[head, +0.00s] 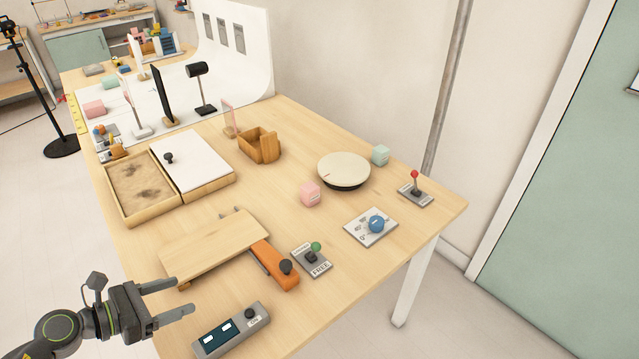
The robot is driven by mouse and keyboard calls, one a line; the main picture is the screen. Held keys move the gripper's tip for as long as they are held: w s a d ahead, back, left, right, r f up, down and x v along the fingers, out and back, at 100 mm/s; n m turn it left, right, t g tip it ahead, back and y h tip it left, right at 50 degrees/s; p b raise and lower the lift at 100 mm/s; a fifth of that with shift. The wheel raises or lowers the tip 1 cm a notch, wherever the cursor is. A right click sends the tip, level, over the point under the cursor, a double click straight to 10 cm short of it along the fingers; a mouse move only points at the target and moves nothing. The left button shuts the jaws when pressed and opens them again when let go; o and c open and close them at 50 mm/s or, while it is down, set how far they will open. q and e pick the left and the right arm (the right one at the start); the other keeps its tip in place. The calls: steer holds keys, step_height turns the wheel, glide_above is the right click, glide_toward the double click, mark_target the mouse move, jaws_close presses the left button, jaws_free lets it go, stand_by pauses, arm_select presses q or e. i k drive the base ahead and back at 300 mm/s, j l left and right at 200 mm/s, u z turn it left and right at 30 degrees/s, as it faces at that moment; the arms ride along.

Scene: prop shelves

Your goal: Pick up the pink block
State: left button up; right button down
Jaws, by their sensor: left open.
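The pink block (311,194) is a small cube with a pale label on its front face. It sits on the wooden table, just left of and nearer than the round cream turntable (343,168). My left gripper (190,298) is at the lower left, over the table's near left edge. Its two fingers point right and are apart, with nothing between them. It is well short of the pink block, with a wooden board and an orange device between them. My right gripper is not in view.
Between lie a raised wooden board (215,247), an orange slider device (273,265) and a green-knobbed lever (314,256). A grey box with displays (232,330) stands near the gripper. A blue dial (376,224), red-knobbed lever (415,188) and mint block (380,155) stand to the right.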

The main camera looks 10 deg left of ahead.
mark_target(310, 193)
steer(key=i+l, duration=0.25)
steer(key=i, duration=0.25)
steer(key=i+l, duration=0.3)
steer(key=i, duration=0.25)
